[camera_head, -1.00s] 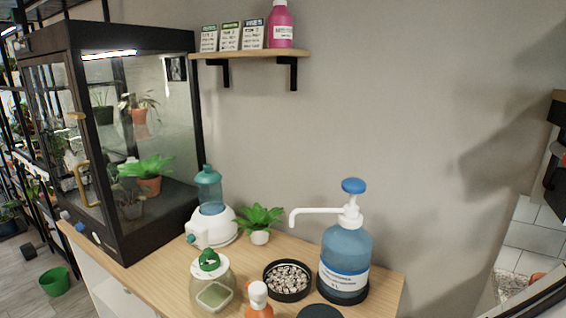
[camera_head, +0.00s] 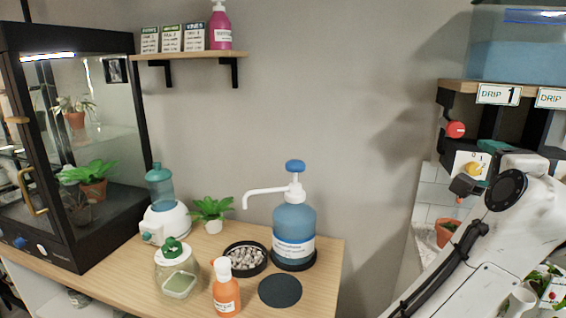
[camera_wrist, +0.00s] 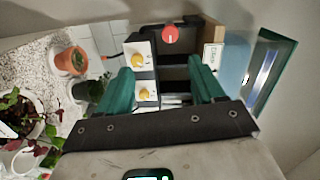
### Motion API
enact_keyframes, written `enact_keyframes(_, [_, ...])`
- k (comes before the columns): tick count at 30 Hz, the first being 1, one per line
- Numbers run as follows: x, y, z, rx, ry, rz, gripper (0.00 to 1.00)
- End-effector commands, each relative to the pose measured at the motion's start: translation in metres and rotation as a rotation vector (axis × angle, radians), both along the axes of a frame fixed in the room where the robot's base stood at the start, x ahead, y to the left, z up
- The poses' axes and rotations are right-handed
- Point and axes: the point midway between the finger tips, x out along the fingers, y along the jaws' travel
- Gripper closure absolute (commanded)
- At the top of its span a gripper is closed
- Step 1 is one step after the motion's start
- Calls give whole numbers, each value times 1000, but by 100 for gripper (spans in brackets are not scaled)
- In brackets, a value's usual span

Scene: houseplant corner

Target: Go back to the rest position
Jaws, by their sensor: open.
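My gripper (camera_wrist: 163,82) is open in the wrist view, with its two teal fingers apart and nothing between them. Beyond the fingers are a dark shelf unit (camera_wrist: 176,58), a red round knob (camera_wrist: 170,35) and white panels with yellow dials (camera_wrist: 139,62). In the head view my white arm rises at the right, with its wrist end in front of the shelf unit below the drip labels (camera_head: 498,94). The fingers are mostly hidden there.
The wooden counter (camera_head: 125,262) holds a blue pump bottle (camera_head: 294,230), an orange bottle (camera_head: 226,292), a glass jar (camera_head: 176,272), a pebble dish (camera_head: 262,262) and a small plant (camera_head: 211,210). A glass cabinet (camera_head: 135,120) stands left. Potted plants (camera_wrist: 72,62) are beside the gripper.

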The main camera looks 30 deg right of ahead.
Motion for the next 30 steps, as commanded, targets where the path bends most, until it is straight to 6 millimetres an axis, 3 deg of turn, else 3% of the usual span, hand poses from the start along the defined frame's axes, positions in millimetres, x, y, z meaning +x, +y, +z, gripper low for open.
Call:
enact_keyframes(8, [26, 17, -28, -85, 201, 89, 33])
enact_keyframes(14, [49, 38, -70, -176, 428, 204, 33])
enact_keyframes(17, [62, 56, -106, -241, 593, 300, 33])
enact_keyframes(23, [68, 106, -206, -388, 976, 572, 33])
enact_keyframes(26, [57, 133, -260, -451, 1152, 730, 33])
enact_keyframes(30, [24, 174, -334, -528, 1373, 979, 33])
